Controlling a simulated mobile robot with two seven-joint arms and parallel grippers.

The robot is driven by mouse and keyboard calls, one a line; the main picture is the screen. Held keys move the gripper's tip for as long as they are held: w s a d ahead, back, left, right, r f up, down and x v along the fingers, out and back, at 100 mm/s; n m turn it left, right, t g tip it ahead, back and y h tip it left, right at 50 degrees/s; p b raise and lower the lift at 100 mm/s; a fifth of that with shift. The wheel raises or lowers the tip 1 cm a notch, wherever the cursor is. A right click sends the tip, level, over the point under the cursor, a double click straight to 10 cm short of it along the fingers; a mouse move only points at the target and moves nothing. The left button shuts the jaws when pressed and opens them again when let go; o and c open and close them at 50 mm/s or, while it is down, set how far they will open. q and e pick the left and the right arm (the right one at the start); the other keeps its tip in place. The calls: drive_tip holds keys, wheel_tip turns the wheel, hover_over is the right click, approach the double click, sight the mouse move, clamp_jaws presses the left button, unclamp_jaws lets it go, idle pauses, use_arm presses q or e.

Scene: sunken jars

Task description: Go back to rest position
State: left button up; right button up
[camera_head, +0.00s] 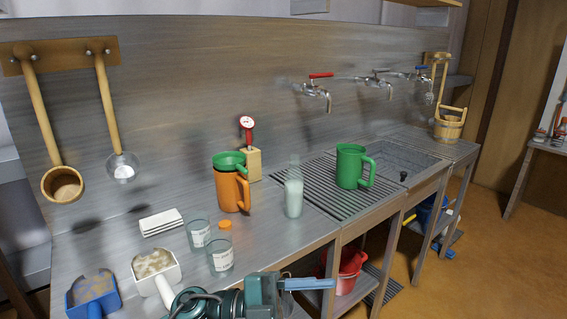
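One of my arms, teal and dark, shows at the bottom edge, in front of the counter. It seems to be my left arm, with its gripper (310,285) at the right end, pointing right. A pale blue finger shows there, but the finger gap cannot be made out. I see nothing held in it. My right gripper is not in view. An orange jug (232,192) with a green piece (229,160) on top stands on the steel counter (120,225). A green jug (350,166) stands on the ribbed drainboard (325,195).
A milky bottle (293,196), two glass jars (199,234) (220,255), a white scoop (156,273) and a blue scoop (93,295) stand on the counter. A gauge on a wooden block (251,163) is behind. Taps (316,92) project over the sink (395,158). A red bucket (349,270) is below.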

use_arm(q)
drive_tip(key=w+a+f+n+t+y+p, duration=0.1)
drive_tip(key=w+a+f+n+t+y, duration=0.25)
drive_tip(key=n+t, duration=0.6)
drive_tip(key=a+f+n+t+y+p, duration=0.1)
drive_tip(key=a+f+n+t+y, duration=0.2)
drive_tip(key=a+n+t+y, duration=0.5)
drive_tip(key=s+a+f+n+g+y, duration=0.2)
drive_tip(key=s+a+f+n, duration=0.2)
drive_tip(key=s+f, duration=0.2)
drive_tip(key=s+a+f+n+g+y+p, duration=0.1)
drive_tip(key=s+a+f+n+g+y, duration=0.2)
drive_tip(key=f, duration=0.8)
drive_tip(key=s+a+n, duration=0.1)
drive_tip(key=s+n, duration=0.1)
drive_tip(key=s, duration=0.1)
drive_tip(key=shift+s, duration=0.25)
